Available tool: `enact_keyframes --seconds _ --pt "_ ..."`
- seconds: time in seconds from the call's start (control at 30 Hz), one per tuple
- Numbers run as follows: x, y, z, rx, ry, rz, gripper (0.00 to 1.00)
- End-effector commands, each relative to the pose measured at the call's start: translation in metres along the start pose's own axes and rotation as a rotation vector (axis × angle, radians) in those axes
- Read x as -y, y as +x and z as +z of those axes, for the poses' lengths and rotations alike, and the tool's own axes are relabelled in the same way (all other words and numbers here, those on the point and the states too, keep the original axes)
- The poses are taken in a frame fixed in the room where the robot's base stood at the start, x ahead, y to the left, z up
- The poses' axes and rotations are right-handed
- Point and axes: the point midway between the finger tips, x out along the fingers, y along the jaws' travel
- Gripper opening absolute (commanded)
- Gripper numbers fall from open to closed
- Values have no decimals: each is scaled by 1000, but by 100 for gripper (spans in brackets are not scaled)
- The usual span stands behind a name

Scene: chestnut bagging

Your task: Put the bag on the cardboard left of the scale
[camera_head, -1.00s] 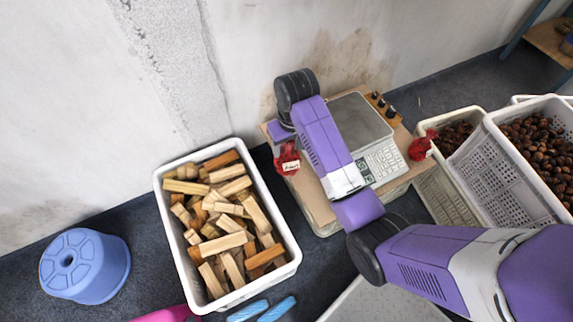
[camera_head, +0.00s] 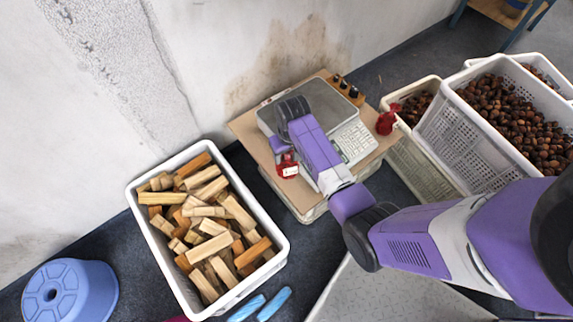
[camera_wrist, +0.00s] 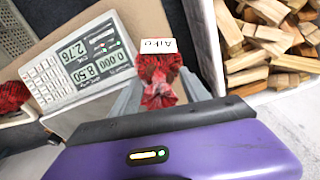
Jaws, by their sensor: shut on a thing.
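A red mesh bag (camera_head: 288,169) with a white label is held in my gripper (camera_head: 285,154). In the wrist view the bag (camera_wrist: 160,72) sits between the two grey fingers, its label upright behind it. The scale (camera_head: 355,141) stands on the cardboard (camera_head: 252,138), partly hidden by my arm. The bag appears over the cardboard, close to the scale's near left side. I cannot tell whether it touches the cardboard. In the wrist view the scale's lit display (camera_wrist: 91,48) lies to the left of the bag.
A second red bag (camera_head: 387,121) is at the cardboard's right end. A white crate of wood blocks (camera_head: 281,246) stands on the left, with a blue stool (camera_head: 75,291) beyond it. Crates of chestnuts (camera_head: 432,120) stand on the right. The cardboard's left end is bare.

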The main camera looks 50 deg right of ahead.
Motion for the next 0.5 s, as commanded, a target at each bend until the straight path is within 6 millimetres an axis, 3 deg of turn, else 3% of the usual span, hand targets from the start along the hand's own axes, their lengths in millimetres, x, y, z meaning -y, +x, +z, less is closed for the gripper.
enact_keyframes --seconds 0.5 --pt "0 58 6 -1 0 0 0"
